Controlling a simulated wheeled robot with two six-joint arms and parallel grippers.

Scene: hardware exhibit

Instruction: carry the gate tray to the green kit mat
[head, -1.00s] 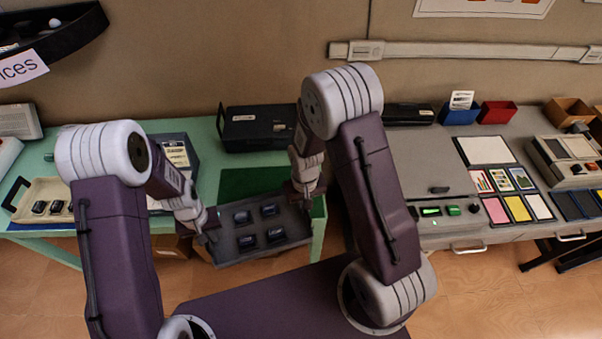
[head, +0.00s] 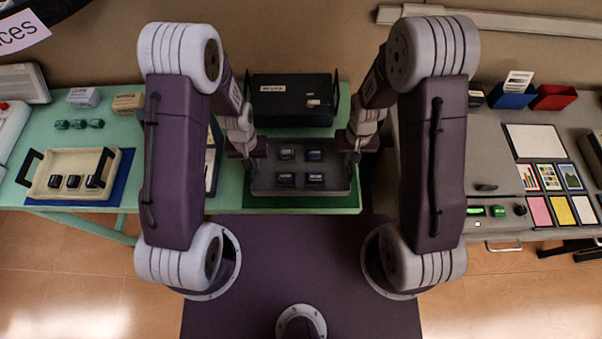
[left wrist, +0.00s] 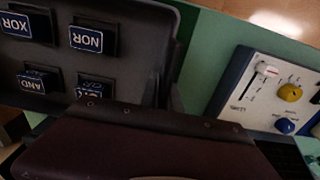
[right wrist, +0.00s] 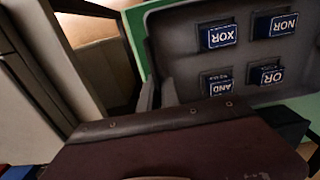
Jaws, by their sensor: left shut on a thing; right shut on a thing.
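The gate tray (head: 300,168) is dark grey and carries several dark blocks with blue labels; XOR, NOR, AND and OR can be read in the right wrist view. It looks level over the green kit mat (head: 300,205), whose front strip shows below it. I cannot tell whether the tray touches the mat. My left gripper (head: 250,160) is shut on the tray's left side, and my right gripper (head: 353,160) is shut on its right side. The wrist housings hide the fingertips in both wrist views.
A black case (head: 292,100) stands directly behind the tray. A cream tray (head: 48,188) with dark blocks sits on a blue mat (head: 122,185) at the left. A panel with knobs (left wrist: 265,90) is beside the tray. A grey bench (head: 490,150) stands right, across a gap.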

